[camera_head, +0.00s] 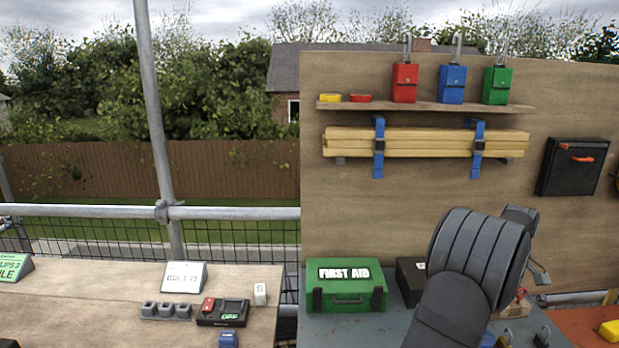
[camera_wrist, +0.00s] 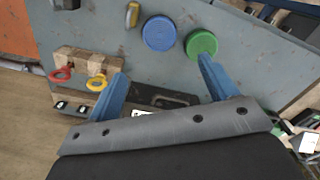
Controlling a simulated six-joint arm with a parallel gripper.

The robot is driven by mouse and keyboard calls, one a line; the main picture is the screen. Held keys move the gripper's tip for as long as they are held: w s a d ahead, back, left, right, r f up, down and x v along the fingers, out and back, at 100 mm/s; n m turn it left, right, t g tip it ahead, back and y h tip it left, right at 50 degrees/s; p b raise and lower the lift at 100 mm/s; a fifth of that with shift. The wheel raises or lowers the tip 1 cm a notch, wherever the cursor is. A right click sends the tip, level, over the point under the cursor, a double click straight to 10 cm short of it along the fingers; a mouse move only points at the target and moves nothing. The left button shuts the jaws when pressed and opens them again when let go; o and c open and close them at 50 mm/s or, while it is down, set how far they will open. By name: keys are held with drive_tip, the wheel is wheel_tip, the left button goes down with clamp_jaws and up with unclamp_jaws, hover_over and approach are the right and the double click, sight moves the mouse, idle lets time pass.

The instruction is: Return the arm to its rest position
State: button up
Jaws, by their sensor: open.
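My gripper (camera_wrist: 160,68) is open, its two blue fingers wide apart with nothing between them. In the wrist view it is over a grey worktop (camera_wrist: 115,45). A blue disc (camera_wrist: 159,33) and a green disc (camera_wrist: 201,44) lie on that worktop beyond the fingertips. In the head view my dark grey arm rises at the right in front of the plywood board, and my fingers cannot be made out there.
A green first aid box (camera_head: 346,291) and a black box (camera_head: 409,278) stand beside my arm. A shelf (camera_head: 430,106) bears red, blue and green padlocks. Strapped timber (camera_head: 425,143) and a black wall box (camera_head: 572,167) are on the board. A wooden block (camera_wrist: 88,62) has red and yellow rings.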

drive_tip(key=w+a+n, duration=0.2)
drive_tip(key=w+a, duration=0.3)
drive_tip(key=a, duration=0.4)
drive_tip(key=w+a+n, duration=0.1)
drive_tip(key=w+a, duration=0.4)
drive_tip(key=a, duration=0.4)
drive_tip(key=w+a+n, duration=0.2)
drive_tip(key=w+a, duration=0.4)
drive_tip(key=a, duration=0.3)
drive_tip(key=a+n, duration=0.5)
drive_tip(key=a, duration=2.6)
drive_tip(key=shift+w+a+r, duration=0.25)
drive_tip(key=shift+r, duration=0.15)
